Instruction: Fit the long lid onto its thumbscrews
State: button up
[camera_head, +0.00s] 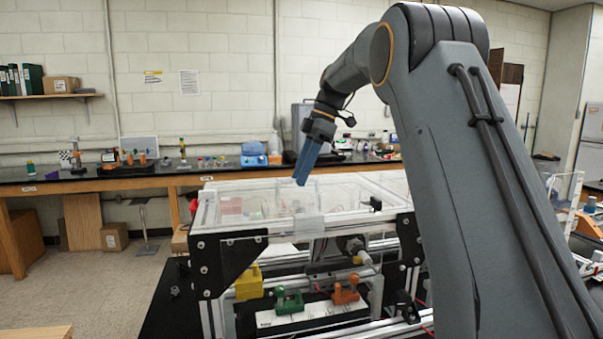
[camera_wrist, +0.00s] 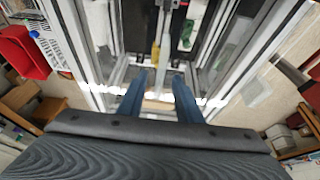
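My gripper (camera_head: 301,180) points down above the clear top of the extrusion frame (camera_head: 228,248). Its two blue fingers also show in the wrist view (camera_wrist: 159,82), spread apart with a gap between them, so it is open and holds nothing that I can see. A clear sheet (camera_head: 265,205) lies across the top of the frame below the fingers; I cannot tell whether it is the long lid. I cannot make out the thumbscrews in either view. Whether the fingertips touch anything is not clear.
Below the frame's top, a yellow block (camera_head: 249,283), a green part (camera_head: 289,303) and an orange part (camera_head: 347,291) sit around a white plate (camera_head: 318,317). A red bin (camera_wrist: 24,52) stands outside the frame. A long bench (camera_head: 120,182) runs along the wall.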

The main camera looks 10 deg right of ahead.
jog(key=shift+f, duration=0.1)
jog(key=b+v, duration=0.1)
jog(key=v, duration=0.7)
jog(key=shift+b, duration=0.4)
